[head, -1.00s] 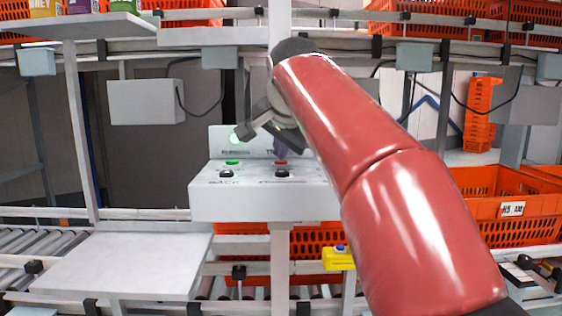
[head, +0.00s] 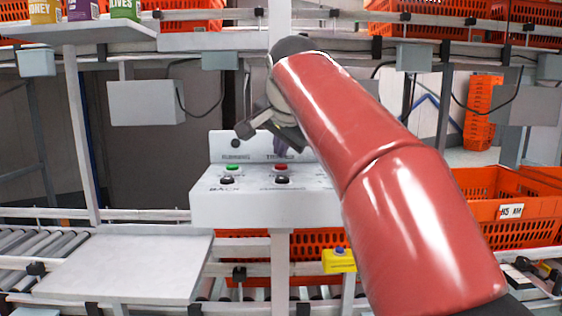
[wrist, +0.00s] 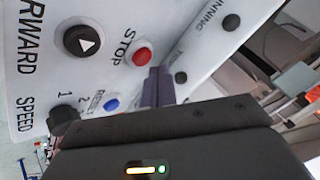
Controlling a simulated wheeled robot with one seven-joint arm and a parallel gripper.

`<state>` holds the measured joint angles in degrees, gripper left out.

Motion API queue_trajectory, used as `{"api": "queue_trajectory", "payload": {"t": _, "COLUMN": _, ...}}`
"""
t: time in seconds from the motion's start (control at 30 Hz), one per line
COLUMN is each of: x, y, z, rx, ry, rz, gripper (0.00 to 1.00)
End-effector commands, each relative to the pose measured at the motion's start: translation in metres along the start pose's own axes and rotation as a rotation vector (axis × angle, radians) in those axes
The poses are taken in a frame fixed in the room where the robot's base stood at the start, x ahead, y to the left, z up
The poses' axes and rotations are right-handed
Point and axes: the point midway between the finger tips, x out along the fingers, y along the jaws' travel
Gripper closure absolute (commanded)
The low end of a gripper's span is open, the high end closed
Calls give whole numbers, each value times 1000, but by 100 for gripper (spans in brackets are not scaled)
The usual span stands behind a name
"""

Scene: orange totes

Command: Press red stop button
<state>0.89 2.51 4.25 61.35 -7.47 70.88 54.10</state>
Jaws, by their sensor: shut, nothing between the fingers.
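The white control box (head: 265,208) stands in the middle of the head view. Its red stop button (head: 281,167) is on the sloped top, beside a green button (head: 232,167). In the wrist view the red button (wrist: 142,55) sits beside the word STOP and is fully visible. My gripper (head: 281,148) is just above and behind the red button in the head view, its purple fingers closed together. The running lamp (head: 235,143) on the back panel is dark.
Black buttons (head: 227,180) sit in front of the coloured ones. A blue button (wrist: 111,105) and a black knob (wrist: 63,120) are also on the panel. A yellow box (head: 339,261) is below the control box. Orange totes (head: 512,210) stand at right.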

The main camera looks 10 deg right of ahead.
Motion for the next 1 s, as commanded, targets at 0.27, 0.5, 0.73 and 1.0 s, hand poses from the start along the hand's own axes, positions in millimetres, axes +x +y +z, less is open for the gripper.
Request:
{"api": "queue_trajectory", "payload": {"t": 0.27, "x": -2, "y": -1, "z": -1, "rx": 0, "ry": 0, "rz": 0, "gripper": 100}}
{"api": "queue_trajectory", "payload": {"t": 0.5, "x": -18, "y": -13, "z": -13, "rx": 0, "ry": 0, "rz": 0, "gripper": 100}}
{"api": "queue_trajectory", "payload": {"t": 0.73, "x": -30, "y": -23, "z": -23, "rx": 0, "ry": 1, "rz": -1, "gripper": 100}}
{"api": "queue_trajectory", "payload": {"t": 1.0, "x": -35, "y": -25, "z": -25, "rx": 0, "ry": 0, "rz": 0, "gripper": 100}}
